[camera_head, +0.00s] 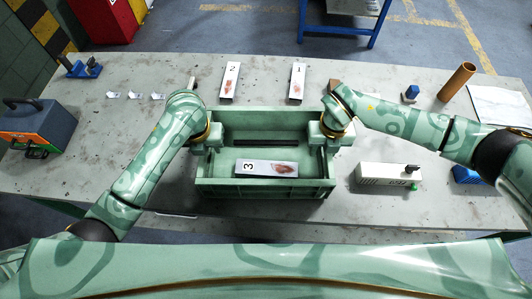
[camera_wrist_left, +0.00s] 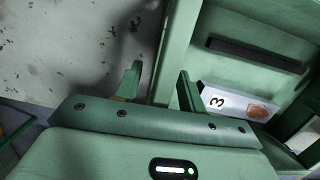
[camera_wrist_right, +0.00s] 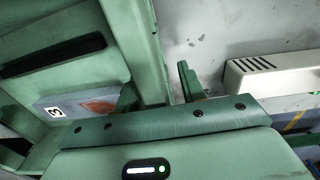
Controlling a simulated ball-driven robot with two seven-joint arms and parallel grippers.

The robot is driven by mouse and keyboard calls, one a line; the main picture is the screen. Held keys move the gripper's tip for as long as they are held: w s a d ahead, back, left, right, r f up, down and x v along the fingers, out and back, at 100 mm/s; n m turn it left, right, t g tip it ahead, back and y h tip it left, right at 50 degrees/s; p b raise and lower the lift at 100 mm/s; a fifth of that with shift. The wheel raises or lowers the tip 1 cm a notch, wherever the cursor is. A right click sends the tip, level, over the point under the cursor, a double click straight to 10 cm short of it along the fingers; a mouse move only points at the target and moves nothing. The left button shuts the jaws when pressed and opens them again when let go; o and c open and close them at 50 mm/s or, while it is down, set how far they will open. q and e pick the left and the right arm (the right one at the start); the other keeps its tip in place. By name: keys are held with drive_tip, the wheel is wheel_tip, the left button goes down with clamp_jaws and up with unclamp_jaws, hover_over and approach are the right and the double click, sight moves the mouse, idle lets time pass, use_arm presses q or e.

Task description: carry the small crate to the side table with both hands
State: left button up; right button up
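The small green crate (camera_head: 262,188) stands on the grey table with a box marked 3 (camera_head: 266,169) lying inside it. My left gripper (camera_head: 208,137) is at its left wall. In the left wrist view the fingers (camera_wrist_left: 158,86) are apart on either side of that wall, with a gap on the outer side. My right gripper (camera_head: 328,133) is at the right wall. In the right wrist view its fingers (camera_wrist_right: 156,88) also straddle the wall, with a gap at the outer finger. A blue-framed table (camera_head: 340,32) stands beyond, mostly out of frame.
Boxes marked 2 (camera_head: 230,82) and 1 (camera_head: 297,82) lie behind the crate. A white device (camera_head: 388,174) is close to its right. A toolbox (camera_head: 38,128) stands far left, a brown tube (camera_head: 457,82) at right. Floor shows between the tables.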

use_arm(q)
clamp_jaws()
use_arm(e)
clamp_jaws()
drive_tip(key=shift+r, duration=0.1)
